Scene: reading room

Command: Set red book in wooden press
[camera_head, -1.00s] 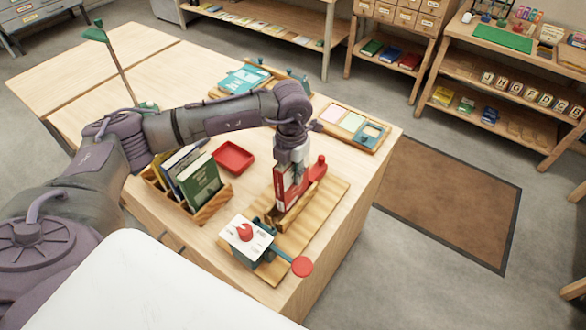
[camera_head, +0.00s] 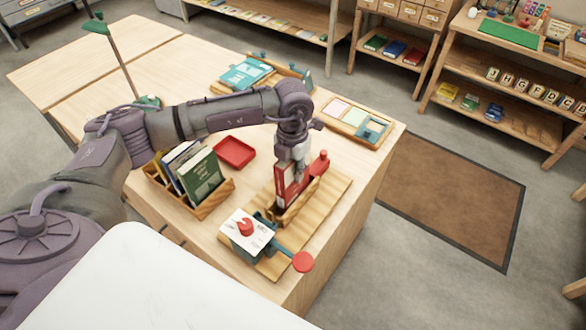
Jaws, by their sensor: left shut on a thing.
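The red book (camera_head: 287,188) stands upright in the slot of the wooden press (camera_head: 321,211), near its far end. My left gripper (camera_head: 294,168) comes down from above and is shut on the red book. The book's lower edge is hidden behind the press's front wooden rail. A red knob piece (camera_head: 319,165) is on the press just right of the book. At the press's near end are a teal block with a white card (camera_head: 247,233) and a lever with a round red end (camera_head: 303,262). My right gripper is not in view.
A wooden rack (camera_head: 213,207) with several upright books stands left of the press. A red tray (camera_head: 235,152), a teal book holder (camera_head: 245,74) and a wooden tray with coloured cards (camera_head: 357,121) lie behind. The table's right edge is near the press.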

